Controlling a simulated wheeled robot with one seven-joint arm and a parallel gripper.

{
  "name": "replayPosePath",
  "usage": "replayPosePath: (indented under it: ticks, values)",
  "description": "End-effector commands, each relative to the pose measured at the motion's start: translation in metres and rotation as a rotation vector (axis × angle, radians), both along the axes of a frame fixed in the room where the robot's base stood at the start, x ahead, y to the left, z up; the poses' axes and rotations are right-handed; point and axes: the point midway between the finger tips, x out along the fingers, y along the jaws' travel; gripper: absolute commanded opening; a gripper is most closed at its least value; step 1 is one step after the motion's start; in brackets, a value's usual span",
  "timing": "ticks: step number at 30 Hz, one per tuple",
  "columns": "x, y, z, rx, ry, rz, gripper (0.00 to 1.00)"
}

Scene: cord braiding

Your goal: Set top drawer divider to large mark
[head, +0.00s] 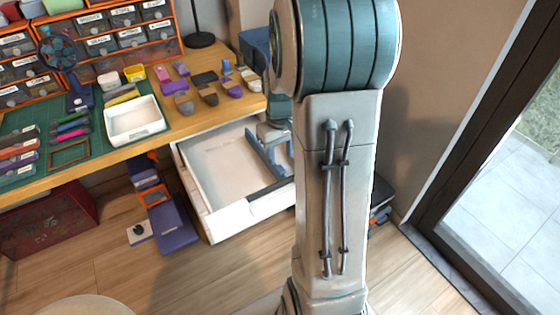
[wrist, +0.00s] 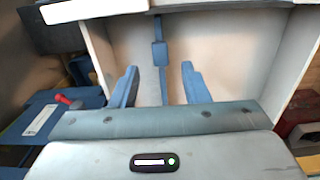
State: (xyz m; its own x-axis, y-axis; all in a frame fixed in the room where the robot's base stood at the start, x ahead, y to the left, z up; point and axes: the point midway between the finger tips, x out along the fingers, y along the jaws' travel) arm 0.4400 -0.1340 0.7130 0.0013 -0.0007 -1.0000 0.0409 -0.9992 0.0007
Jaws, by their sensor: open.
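The white top drawer (head: 205,190) is pulled out below the workbench. A blue divider (head: 266,158) stands inside its right part in the head view, partly hidden by my arm. In the wrist view the divider (wrist: 160,54) is a thin blue strip with a thicker block, running between the pale drawer walls (wrist: 97,50). My gripper (wrist: 160,70) is open, with one blue finger on each side of the strip and a gap on both sides. It holds nothing. In the head view my arm hides most of the gripper. No size mark can be made out.
The workbench (head: 185,130) above the drawer holds a white tray (head: 134,120), a small fan (head: 60,55) and several small blocks. Drawer cabinets stand at the back left. Blue boxes (head: 172,222) lie on the floor left of the drawer. A glass door is at right.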

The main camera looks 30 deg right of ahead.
Motion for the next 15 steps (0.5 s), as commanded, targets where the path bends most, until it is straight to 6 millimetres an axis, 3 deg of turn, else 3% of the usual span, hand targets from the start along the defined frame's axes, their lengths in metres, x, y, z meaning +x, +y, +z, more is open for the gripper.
replayPosePath:
  ticks: [1, 6, 15]
  values:
    - [0.0, 0.0, 0.017, -0.001, -0.003, 0.0, 0.42]
    - [0.0, 0.0, 0.049, -0.001, -0.002, 0.0, 0.42]
    - [0.0, 0.0, 0.071, 0.0, 0.001, 0.0, 0.42]
